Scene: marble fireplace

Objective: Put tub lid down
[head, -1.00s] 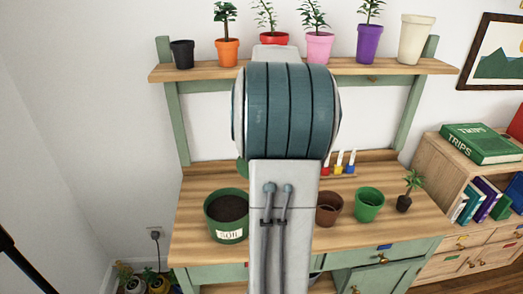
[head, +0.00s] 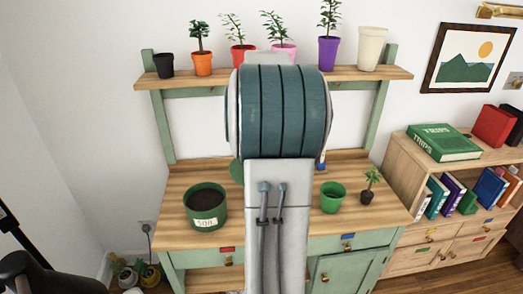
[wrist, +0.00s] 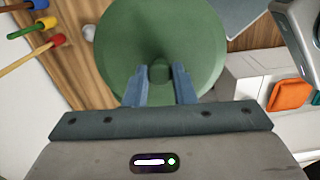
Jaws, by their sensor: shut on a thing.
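The tub lid (wrist: 127,62) is a round green disc with a knob in its middle. In the wrist view my gripper (wrist: 159,76) is shut on that knob, with one blue-grey finger on each side. In the head view only a sliver of the lid (head: 236,171) shows left of my arm, which hides my gripper. The green soil tub (head: 188,214) stands uncovered on the left of the wooden bench top (head: 187,178), dark soil showing inside.
A green pot (head: 333,197) and a small plant (head: 370,186) stand on the bench, right of my arm. Colour-tipped tools (wrist: 32,29) show in the wrist view. A shelf (head: 215,75) with several pots is above. Bare bench surrounds the tub.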

